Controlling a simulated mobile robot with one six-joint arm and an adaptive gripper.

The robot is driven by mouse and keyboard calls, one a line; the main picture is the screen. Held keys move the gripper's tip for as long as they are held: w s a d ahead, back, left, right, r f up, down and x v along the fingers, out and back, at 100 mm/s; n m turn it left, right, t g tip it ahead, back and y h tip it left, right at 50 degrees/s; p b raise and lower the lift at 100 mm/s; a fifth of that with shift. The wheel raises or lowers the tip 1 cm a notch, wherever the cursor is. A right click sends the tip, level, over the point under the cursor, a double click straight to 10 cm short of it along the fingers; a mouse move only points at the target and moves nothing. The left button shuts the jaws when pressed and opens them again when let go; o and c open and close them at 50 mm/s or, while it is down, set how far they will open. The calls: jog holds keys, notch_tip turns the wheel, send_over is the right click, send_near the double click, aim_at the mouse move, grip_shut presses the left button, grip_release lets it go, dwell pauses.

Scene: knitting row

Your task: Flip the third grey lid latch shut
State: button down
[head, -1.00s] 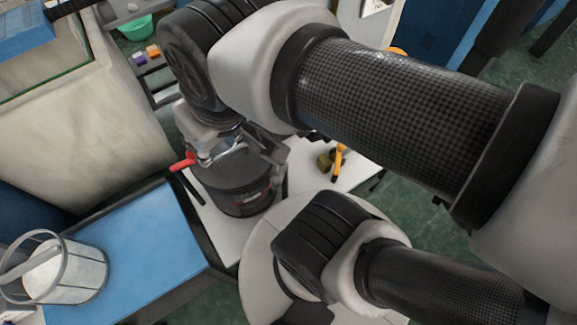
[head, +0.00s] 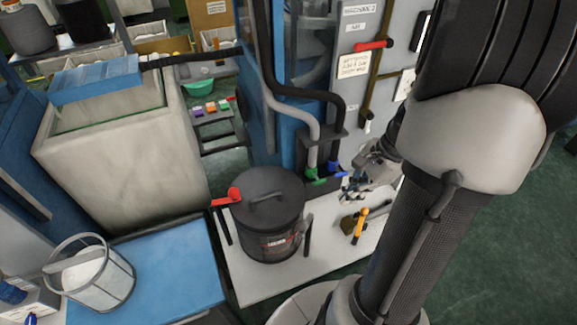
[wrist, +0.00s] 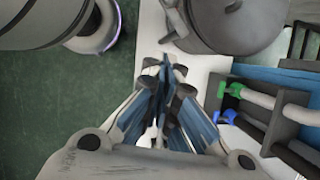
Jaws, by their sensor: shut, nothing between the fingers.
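A dark grey lidded pot (head: 270,215) stands on a white plate in the head view, its lid (head: 262,190) on top with a bar handle. One dark upright bar (head: 308,236) stands close by its right side, and another (head: 224,226) by its left, under a red handle (head: 229,198). I cannot tell which is the third grey latch. My gripper (head: 354,186) is shut and empty, to the right of the pot and apart from it. In the wrist view the shut fingertips (wrist: 165,68) point towards the pot (wrist: 228,22), with a grey latch-like bar (wrist: 174,20) at its edge.
Green (head: 313,174) and blue (head: 334,166) valve handles on grey pipes are close to my gripper. An orange-handled tool (head: 358,226) lies on the white plate (head: 262,285). A blue-topped table (head: 180,265) with a wire basket (head: 92,270) is at left.

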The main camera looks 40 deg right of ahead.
aim_at(306, 221)
jog(key=shift+s+d+f+m+t+y, duration=0.15)
jog(key=shift+s+d+f+m+y, duration=0.15)
jog(key=shift+s+m, duration=0.25)
jog(key=shift+s+d+f+m+t+y, duration=0.15)
jog(key=shift+s+f+m+y, duration=0.1)
jog(key=shift+s+m, duration=0.3)
jog(key=shift+w, duration=0.1)
jog(key=w+a+f+b, duration=0.4)
jog(key=a+f, duration=0.3)
jog(key=f, duration=0.1)
jog(key=shift+a+b, duration=0.15)
jog(key=shift+b, duration=0.2)
